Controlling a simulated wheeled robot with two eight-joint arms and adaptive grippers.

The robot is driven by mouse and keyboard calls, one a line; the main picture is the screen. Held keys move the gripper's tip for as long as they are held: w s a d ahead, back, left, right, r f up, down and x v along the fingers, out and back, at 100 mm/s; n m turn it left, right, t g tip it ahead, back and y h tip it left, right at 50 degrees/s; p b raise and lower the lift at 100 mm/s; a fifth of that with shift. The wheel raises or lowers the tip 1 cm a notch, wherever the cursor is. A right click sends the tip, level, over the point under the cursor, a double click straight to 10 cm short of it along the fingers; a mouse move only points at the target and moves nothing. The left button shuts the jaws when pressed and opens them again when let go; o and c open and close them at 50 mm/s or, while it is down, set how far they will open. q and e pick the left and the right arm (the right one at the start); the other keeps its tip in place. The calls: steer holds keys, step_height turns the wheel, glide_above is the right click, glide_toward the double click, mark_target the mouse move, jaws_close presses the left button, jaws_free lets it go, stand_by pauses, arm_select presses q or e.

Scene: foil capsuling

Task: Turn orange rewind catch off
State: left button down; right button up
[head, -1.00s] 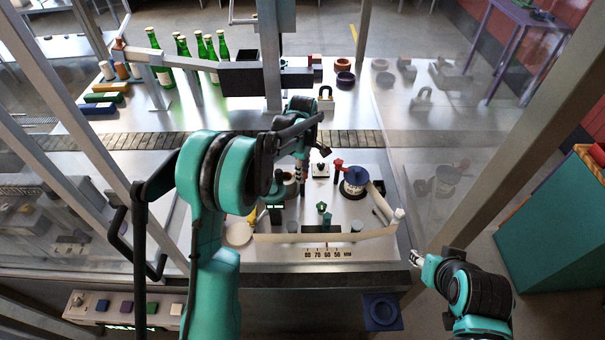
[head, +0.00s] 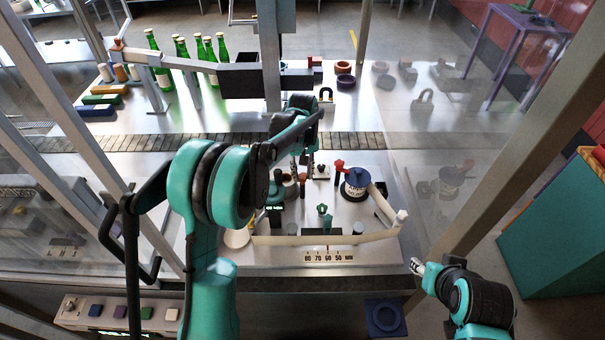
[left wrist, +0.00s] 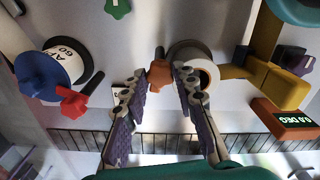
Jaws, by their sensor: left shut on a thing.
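The orange rewind catch (left wrist: 159,68) is a small lobed orange-brown knob in the left wrist view. It sits between the fingertips of my left gripper (left wrist: 158,80), beside a white-and-grey roll (left wrist: 198,68). My left gripper is shut on it. In the head view, my left gripper (head: 302,166) reaches down over the machine plate, and my arm hides part of that area. My right gripper (head: 416,267) is off to the lower right, away from the plate, and its opening is too small to judge.
A spool with a blue knob (left wrist: 40,76) and a red knob (left wrist: 75,103) stand left in the wrist view. Yellow blocks (left wrist: 280,84) and a display box (left wrist: 285,118) are right. Green bottles (head: 157,62) stand behind the conveyor (head: 220,141). A clear panel closes the right side.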

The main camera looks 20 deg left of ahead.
mark_target(302, 176)
arm_select(q)
steer(key=shift+m, duration=1.3)
steer(key=shift+w, duration=0.1)
steer(key=c, duration=1.2)
jaws_free()
step_height(302, 176, up, 12)
steer(key=shift+r, duration=0.1)
